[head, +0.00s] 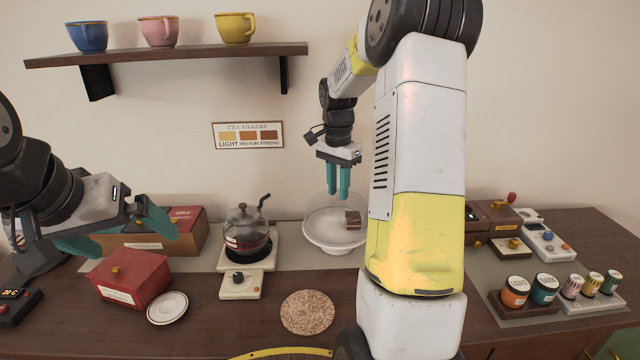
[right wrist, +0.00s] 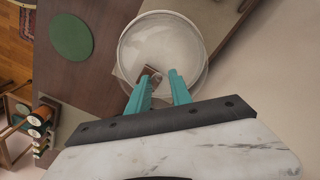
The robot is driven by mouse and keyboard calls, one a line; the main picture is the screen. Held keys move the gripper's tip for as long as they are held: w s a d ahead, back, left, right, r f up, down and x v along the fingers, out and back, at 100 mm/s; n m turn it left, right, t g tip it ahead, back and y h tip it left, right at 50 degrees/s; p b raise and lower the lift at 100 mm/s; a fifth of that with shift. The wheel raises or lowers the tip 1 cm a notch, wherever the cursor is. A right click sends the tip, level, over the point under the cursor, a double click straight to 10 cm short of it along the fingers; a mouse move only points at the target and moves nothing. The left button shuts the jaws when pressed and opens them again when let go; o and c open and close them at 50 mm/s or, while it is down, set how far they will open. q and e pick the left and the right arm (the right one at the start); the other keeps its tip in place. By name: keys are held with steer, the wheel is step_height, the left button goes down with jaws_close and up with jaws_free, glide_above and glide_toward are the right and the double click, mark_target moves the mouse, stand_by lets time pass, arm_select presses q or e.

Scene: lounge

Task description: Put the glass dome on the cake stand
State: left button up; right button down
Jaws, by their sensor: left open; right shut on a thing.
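The white cake stand (head: 318,238) stands on the counter at the back, with a slice of brown cake (head: 353,219) on it. The glass dome (head: 322,210) is clear and faint, over the stand; its round outline also shows in the right wrist view (right wrist: 160,38). My right gripper (head: 338,196) points down above the stand, shut on the top of the dome. I cannot tell whether the dome's rim touches the stand. My left gripper (head: 138,243) is open and empty at the left, above the red box.
A glass kettle (head: 247,232) stands left of the stand. A red box (head: 130,279), a small saucer (head: 167,308) and a cork mat (head: 308,312) are nearer. Several jars (head: 515,292) stand at the right. A shelf (head: 170,55) with cups hangs above.

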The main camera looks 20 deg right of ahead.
steer(key=c, duration=1.1)
jaws_free()
step_height(320, 180, up, 8)
steer(key=shift+a+f, duration=0.1)
steer(key=shift+f, duration=0.15)
steer(key=shift+r, duration=0.15)
